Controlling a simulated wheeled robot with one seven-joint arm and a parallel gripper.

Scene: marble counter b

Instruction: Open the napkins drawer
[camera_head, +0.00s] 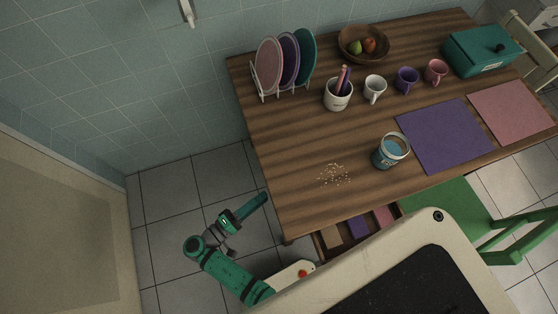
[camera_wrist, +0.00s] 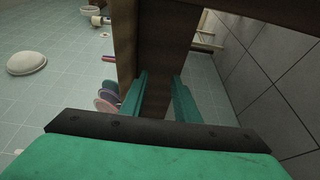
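The napkins drawer (camera_head: 323,247) sticks out open from the table's front edge, near its left corner. Folded brown, purple (camera_head: 358,227) and pink napkins show inside; my body hides part of its front. My gripper (camera_head: 262,198) is beside the table's left end, apart from the drawer. In the wrist view the two green fingers (camera_wrist: 160,85) are spread apart, with a dark wooden part of the table beyond them. Nothing is seen held.
The wooden table (camera_head: 290,150) carries a plate rack (camera_head: 284,60), a pencil cup (camera_head: 338,95), mugs, a can (camera_head: 391,151), crumbs (camera_head: 335,175) and placemats. A green chair (camera_head: 450,205) stands at the front. Tiled floor left of the table is free.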

